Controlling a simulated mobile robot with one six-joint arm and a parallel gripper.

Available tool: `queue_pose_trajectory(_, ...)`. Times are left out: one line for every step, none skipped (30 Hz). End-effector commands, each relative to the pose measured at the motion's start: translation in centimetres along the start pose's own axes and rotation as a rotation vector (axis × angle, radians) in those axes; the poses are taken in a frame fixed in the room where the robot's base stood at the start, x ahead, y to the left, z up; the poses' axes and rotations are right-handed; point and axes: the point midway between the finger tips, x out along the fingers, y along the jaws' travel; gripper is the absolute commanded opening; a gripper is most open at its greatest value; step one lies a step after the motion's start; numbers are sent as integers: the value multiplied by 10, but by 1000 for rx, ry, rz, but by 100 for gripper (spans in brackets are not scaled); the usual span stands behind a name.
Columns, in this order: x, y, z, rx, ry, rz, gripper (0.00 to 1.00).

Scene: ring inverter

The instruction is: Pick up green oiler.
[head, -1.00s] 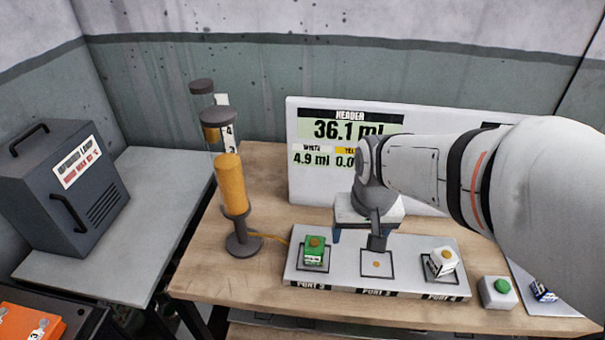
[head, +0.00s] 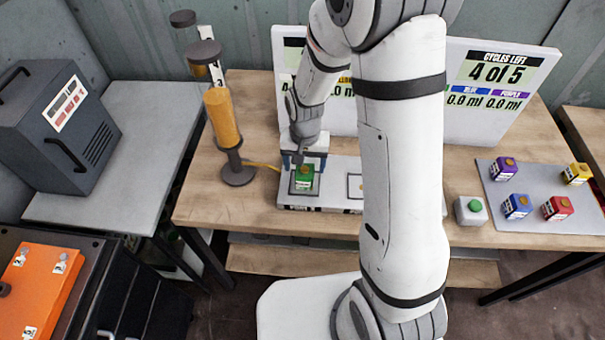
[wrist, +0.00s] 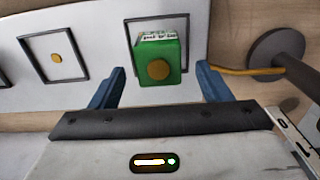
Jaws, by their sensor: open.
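The green oiler (head: 303,177) is a small green block with a white label and an orange-brown cap. It stands in the left square port of the light grey port plate (head: 331,195). My gripper (head: 304,160) is open just above and behind it in the head view. In the wrist view the green oiler (wrist: 158,60) lies ahead of and between the two blue fingers of my gripper (wrist: 160,85), with a gap on both sides. The fingers do not touch it.
An orange cylinder on a dark stand (head: 222,120) stands close left of the plate, with a yellow cable to it. A display board (head: 480,90) rises behind. A button box (head: 470,211) and a tray with several coloured oilers (head: 525,178) are at the right.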

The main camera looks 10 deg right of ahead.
Motion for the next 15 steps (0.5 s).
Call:
queue_pose_trajectory(5,1,2,0,-5,2,71)
queue_pose_trajectory(9,1,3,-1,-5,2,71)
queue_pose_trajectory(14,1,4,-1,-7,3,71)
queue_pose_trajectory(18,1,4,-1,-6,2,71)
queue_pose_trajectory(23,1,5,-1,-7,3,71)
queue_pose_trajectory(28,1,4,-1,-5,2,71)
queue_pose_trajectory(32,1,4,-1,-5,2,71)
queue_pose_trajectory(35,1,4,-1,-5,2,71)
queue_pose_trajectory(38,1,4,-1,-3,1,71)
queue_pose_trajectory(40,1,4,-1,-3,1,71)
queue_pose_trajectory(42,1,4,-1,-3,1,71)
queue_pose_trajectory(44,1,4,-1,-3,1,71)
queue_pose_trajectory(44,1,4,-1,-2,1,71)
queue_pose_trajectory(44,1,4,-2,-1,0,71)
queue_pose_trajectory(45,0,4,-2,-1,0,71)
